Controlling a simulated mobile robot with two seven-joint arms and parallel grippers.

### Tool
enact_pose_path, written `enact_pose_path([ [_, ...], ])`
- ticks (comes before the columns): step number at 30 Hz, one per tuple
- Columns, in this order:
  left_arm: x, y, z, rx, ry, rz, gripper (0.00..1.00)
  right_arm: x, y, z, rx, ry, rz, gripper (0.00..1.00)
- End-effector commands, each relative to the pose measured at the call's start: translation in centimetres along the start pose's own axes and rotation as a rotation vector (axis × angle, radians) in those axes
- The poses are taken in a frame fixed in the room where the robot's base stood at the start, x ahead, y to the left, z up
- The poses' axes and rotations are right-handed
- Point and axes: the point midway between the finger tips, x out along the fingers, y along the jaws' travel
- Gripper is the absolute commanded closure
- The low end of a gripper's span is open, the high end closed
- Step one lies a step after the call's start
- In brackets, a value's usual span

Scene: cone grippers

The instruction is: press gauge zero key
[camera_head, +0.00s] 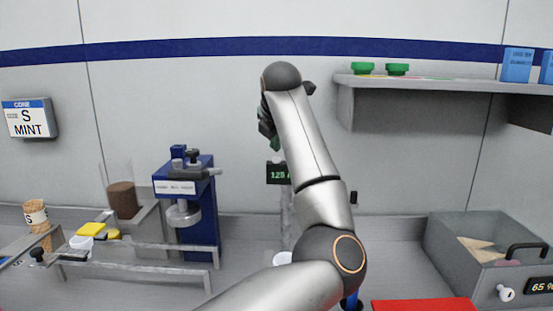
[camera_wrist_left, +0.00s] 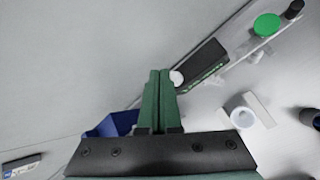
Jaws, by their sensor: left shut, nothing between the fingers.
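The gauge (camera_head: 275,173) is a dark display with green-white digits on a post at the centre of the head view; my left arm hides its right side. In the left wrist view the gauge (camera_wrist_left: 205,71) is a dark slanted box with a small round white key (camera_wrist_left: 177,78) at its near end. My left gripper (camera_head: 274,143) is shut and empty, above the gauge in the head view. In the left wrist view the green fingertips (camera_wrist_left: 160,73) are just left of the white key. I cannot tell whether they touch it. My right gripper is not in view.
A blue press (camera_head: 205,225) stands left of the gauge, with metal rails (camera_head: 150,247) before it. A shelf (camera_head: 440,84) holds green items at the upper right. A grey bin (camera_head: 455,250) stands at right. A red surface (camera_head: 425,305) shows at the bottom.

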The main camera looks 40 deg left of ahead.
Motion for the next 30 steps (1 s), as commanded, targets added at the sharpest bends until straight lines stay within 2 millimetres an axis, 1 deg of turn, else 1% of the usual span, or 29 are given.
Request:
enact_pose_path([
  [10,0.63,-0.49,-0.46,0.0,0.0,0.0,1.0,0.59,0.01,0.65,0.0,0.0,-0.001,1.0],
  [30,0.84,-0.64,-0.61,0.0,0.0,0.0,1.0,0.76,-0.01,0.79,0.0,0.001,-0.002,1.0],
])
